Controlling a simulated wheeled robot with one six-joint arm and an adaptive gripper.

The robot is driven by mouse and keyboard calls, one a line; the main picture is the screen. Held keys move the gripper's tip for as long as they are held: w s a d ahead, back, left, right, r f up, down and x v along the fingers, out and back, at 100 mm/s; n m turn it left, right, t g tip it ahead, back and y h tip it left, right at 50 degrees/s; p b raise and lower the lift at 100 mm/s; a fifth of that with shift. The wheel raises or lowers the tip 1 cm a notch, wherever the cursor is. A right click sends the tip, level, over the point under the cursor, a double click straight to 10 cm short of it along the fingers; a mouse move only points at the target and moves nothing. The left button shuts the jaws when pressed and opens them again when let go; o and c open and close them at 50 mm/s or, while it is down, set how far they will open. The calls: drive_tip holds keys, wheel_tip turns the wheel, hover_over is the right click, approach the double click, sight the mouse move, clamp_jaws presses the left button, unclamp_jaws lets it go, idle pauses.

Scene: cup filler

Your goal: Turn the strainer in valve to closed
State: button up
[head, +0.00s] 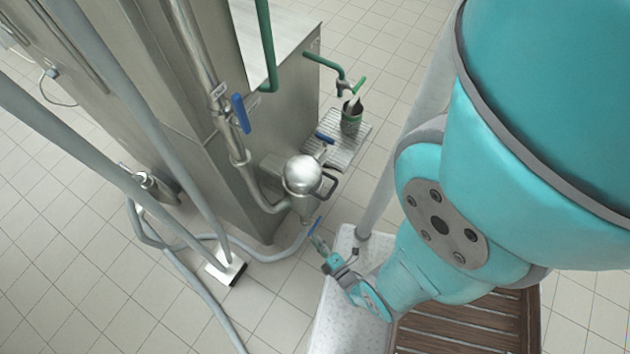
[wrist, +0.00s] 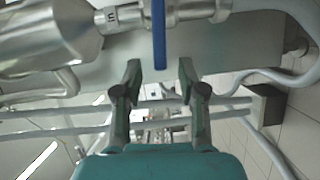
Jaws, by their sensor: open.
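A blue valve handle (head: 315,224) shows just below the round steel strainer body (head: 302,176) in the head view. I take it for the strainer in valve; its tag is only partly legible. In the wrist view this blue handle (wrist: 159,35) points down the picture, crosswise to the steel pipe. My gripper (head: 319,243) is open at the handle's free end. In the wrist view the fingertips of my gripper (wrist: 160,70) stand on either side of the handle's tip, with a gap on both sides. Any contact is not visible.
Another blue handle (head: 240,113) sits on the upright pipe and a third blue handle (head: 324,138) lies behind the strainer.

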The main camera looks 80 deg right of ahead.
drive_tip(key=v, duration=0.7)
drive_tip(key=shift+s+a, duration=0.2)
drive_tip(key=shift+s, duration=0.05)
